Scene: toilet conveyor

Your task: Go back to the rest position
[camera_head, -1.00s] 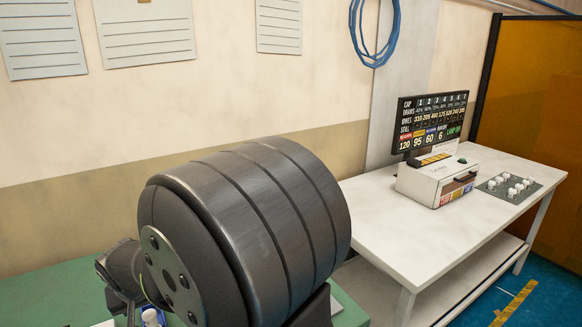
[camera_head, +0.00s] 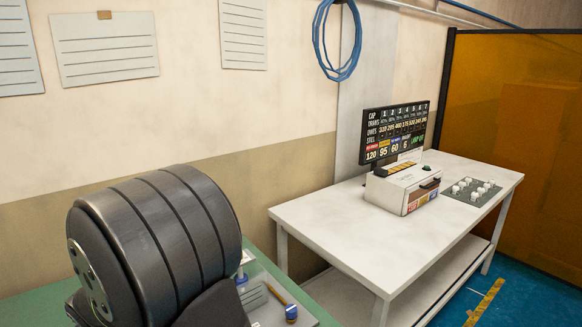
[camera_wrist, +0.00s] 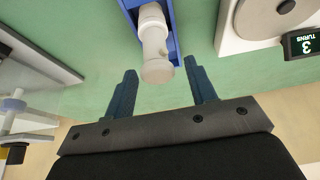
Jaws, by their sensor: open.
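My gripper (camera_wrist: 160,64) shows in the wrist view with its two dark blue fingers spread apart and nothing held between them. A white cylindrical piece (camera_wrist: 154,35) on a blue holder (camera_wrist: 128,5) lies just past the fingertips, near the gap between them. I cannot tell how far below or beyond the fingers it is. In the head view, a large dark ribbed arm part of mine fills the lower left. My gripper is not visible there.
A green surface (camera_wrist: 80,45) and a white round device (camera_wrist: 270,20) with a "3 TURNS" display show in the wrist view. In the head view, a white table (camera_head: 310,219) holds a boxy machine (camera_head: 400,188), a dark screen (camera_head: 394,130) and a knob panel (camera_head: 472,191).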

